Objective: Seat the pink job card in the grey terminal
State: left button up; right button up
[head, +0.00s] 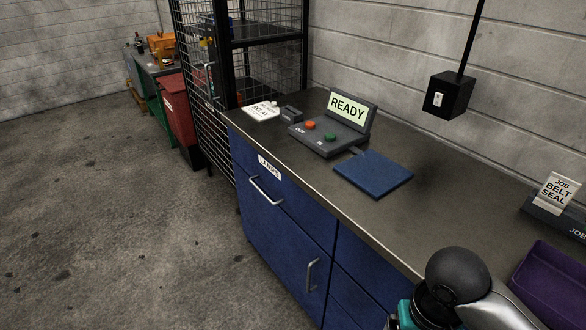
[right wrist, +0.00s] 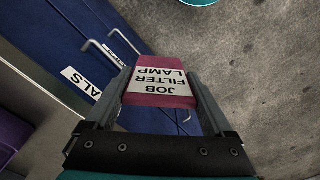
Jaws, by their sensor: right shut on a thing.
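The pink job card (right wrist: 160,100) has a white label reading JOB FILTER LAMP, upside down in the right wrist view. My right gripper (right wrist: 163,86) is shut on it, with a finger along each side. The card is in the air beside the blue cabinet front, over the floor. Neither the card nor the right gripper shows in the head view. My left gripper is in neither view.
A blue pad (head: 373,174) lies in front of the terminal. A white card (head: 262,111) and a small dark block (head: 291,115) are left of it. A holder with a BELT SEAL card (head: 557,193) and a purple bin (head: 550,285) stand right. The bench middle is clear.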

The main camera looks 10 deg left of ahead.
aim_at(350, 117)
jog(key=i+j+u, duration=0.15)
jog(key=i, duration=0.25)
jog(key=i+j+u, duration=0.15)
jog(key=i+j, duration=0.15)
jog(key=i+j+u, duration=0.1)
jog(key=i, duration=0.35)
jog(key=j, duration=0.1)
